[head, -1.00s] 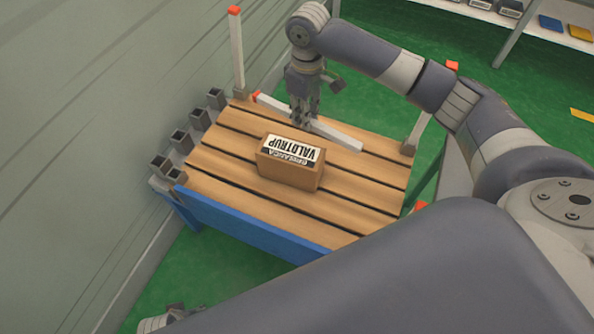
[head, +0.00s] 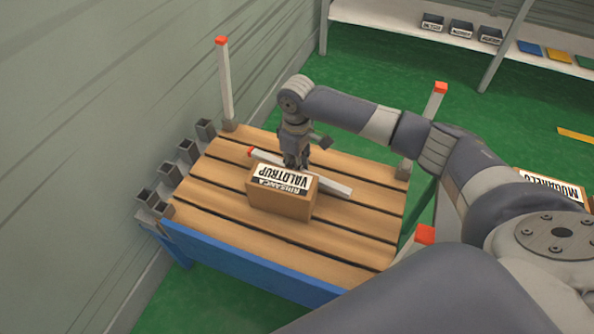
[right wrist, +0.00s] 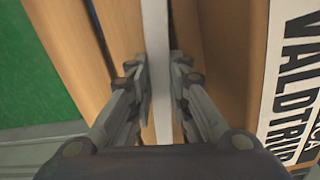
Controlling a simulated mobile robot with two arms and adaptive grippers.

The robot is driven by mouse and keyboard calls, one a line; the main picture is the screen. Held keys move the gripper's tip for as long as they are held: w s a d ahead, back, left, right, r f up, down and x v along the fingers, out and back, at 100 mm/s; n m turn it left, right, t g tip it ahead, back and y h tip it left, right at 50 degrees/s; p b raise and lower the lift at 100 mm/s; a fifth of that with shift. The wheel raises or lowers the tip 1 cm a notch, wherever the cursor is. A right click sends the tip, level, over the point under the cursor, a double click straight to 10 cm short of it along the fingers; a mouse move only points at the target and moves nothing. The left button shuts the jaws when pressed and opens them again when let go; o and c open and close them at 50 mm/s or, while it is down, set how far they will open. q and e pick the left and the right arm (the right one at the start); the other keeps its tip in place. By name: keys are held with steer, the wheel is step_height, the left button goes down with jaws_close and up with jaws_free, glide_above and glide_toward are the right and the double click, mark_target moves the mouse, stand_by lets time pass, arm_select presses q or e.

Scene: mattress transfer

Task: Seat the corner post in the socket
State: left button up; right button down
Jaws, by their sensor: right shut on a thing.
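The loose corner post (head: 335,188), pale with a red end, is held level at the deck, close behind the box; I cannot tell whether it touches the slats. My right gripper (head: 297,165) is shut on it near its middle. In the right wrist view the post (right wrist: 160,60) runs between the two fingers. Several square grey sockets line the deck's left edge; an open one (head: 162,209) is at the front left corner, with another (head: 145,198) beside it. Posts stand upright at the back left (head: 226,85) and back right (head: 433,108). My left gripper is out of view.
A cardboard box (head: 281,198) marked VALDTRUP stands on the slatted deck (head: 240,235), right beside the gripper. A red post top (head: 425,235) shows at the right front. Another box (head: 552,185) is behind my right arm. The front slats are clear. A wall borders the left.

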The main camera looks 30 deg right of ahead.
steer(key=shift+f, duration=0.7)
steer(key=shift+f, duration=0.1)
steer(key=c, duration=1.5)
jaws_free()
